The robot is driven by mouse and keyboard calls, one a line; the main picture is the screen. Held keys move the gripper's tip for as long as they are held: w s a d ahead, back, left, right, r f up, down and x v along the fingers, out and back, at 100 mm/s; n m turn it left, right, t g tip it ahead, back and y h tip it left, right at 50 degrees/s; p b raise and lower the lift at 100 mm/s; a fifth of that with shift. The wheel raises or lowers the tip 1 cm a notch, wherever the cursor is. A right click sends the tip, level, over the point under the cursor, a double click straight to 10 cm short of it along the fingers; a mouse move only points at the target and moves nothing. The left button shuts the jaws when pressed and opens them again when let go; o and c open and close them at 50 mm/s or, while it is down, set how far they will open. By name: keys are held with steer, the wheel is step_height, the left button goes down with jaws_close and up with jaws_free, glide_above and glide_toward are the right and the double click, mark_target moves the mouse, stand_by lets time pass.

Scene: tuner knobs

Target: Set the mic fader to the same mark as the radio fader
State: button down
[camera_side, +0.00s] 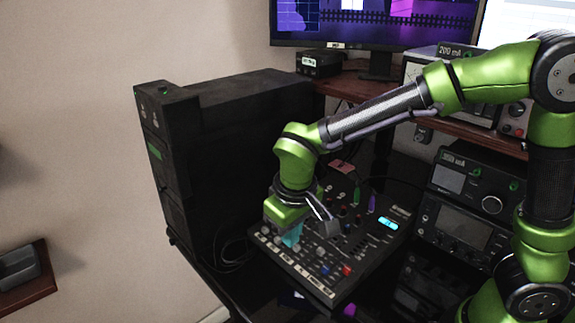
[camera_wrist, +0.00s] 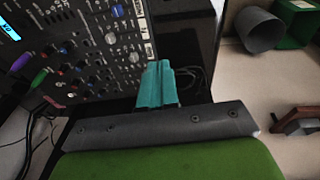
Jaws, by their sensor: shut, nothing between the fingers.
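The black mixer panel (camera_side: 318,278) lies tilted in the picture on the desk, with several small knobs and a strip of white labels along its front edge. It also fills the upper left of the wrist view (camera_wrist: 84,18). The mic fader and the radio fader are too small to tell apart, and their marks cannot be read. My gripper (camera_side: 291,240) is over the left part of the panel, its teal fingers pointing down. In the wrist view the teal fingers (camera_wrist: 157,84) are together and empty, beside the panel's labelled edge. Whether they touch the panel cannot be told.
A large black case (camera_side: 225,130) stands close on the left of my gripper. Green and purple plugs (camera_side: 371,202) stand up from the panel's back. Radio units (camera_side: 460,232) are at the right. A monitor (camera_side: 370,22) is behind. Loose cables (camera_wrist: 188,78) lie near the panel.

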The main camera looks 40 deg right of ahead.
mark_target(263, 231)
steer(key=w+a+f+m+t+h, duration=0.25)
steer(key=w+a+h, duration=0.35)
steer(key=w, duration=0.4)
steer(key=shift+n+y, duration=0.35)
steer(key=shift+y, duration=0.05)
steer(key=x, duration=0.7)
steer(key=a+x, duration=0.1)
steer(key=x, duration=0.2)
steer(key=shift+w+d+f, duration=0.1)
steer(key=shift+w+f, duration=0.05)
steer(key=shift+f, duration=0.3)
steer(key=shift+d, duration=1.25)
steer(key=shift+d+r, duration=0.15)
steer(key=shift+d, duration=0.6)
steer(key=shift+t, duration=0.25)
steer(key=shift+d+r, duration=0.1)
steer(key=shift+d, duration=0.65)
steer(key=shift+a, duration=0.1)
